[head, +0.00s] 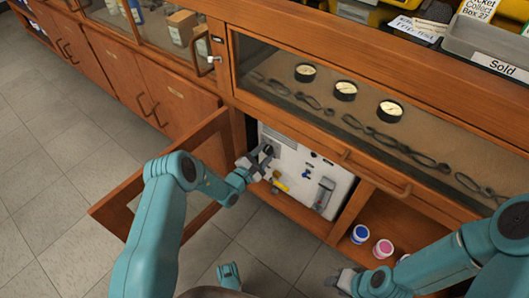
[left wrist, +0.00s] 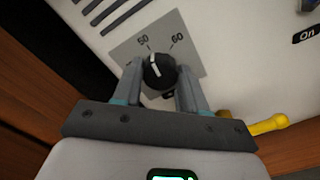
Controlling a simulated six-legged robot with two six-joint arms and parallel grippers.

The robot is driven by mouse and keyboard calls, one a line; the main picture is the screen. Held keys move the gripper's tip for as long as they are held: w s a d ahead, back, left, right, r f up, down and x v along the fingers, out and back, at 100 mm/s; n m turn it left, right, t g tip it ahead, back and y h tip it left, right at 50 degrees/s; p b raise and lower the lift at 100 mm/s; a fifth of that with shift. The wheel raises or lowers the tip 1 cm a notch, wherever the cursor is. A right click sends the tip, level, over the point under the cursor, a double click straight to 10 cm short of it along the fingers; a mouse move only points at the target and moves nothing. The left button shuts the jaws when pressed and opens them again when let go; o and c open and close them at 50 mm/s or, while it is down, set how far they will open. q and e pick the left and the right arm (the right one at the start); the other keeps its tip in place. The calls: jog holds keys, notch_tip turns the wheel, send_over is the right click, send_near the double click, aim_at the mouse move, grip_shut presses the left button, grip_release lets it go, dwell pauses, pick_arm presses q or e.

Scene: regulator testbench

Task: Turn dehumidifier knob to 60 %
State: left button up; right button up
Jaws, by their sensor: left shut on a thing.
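The dehumidifier (head: 330,174) is a white panel in an open cabinet bay in the head view. Its round black knob (left wrist: 158,72) shows in the left wrist view on a grey dial plate (left wrist: 190,60) marked 50 and 60. The knob's white line points up and slightly left, at about the 50 mark. My left gripper (left wrist: 159,76) is shut on the knob, one finger on each side. In the head view the left gripper (head: 262,160) hides most of the knob. My right gripper (head: 340,281) is low at the bottom, away from the panel; its jaws are unclear.
A yellow handle (left wrist: 268,125) is to the right of my left gripper, and an "On" label (left wrist: 306,34) is at upper right. An open wooden door (head: 125,195) stands left of the bay. Several small jars, one blue-lidded (head: 360,233), sit on the shelf right of it.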

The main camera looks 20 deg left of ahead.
pick_arm(q)
jog(key=m+p, duration=0.1)
jog(key=m, duration=0.4)
jog(key=shift+r, duration=0.15)
jog(key=m+p, duration=0.1)
jog(key=m, duration=0.4)
jog(key=shift+p, duration=0.4)
jog(key=shift+m, duration=0.4)
jog(key=o, duration=1.1)
jog(key=shift+c, duration=0.2)
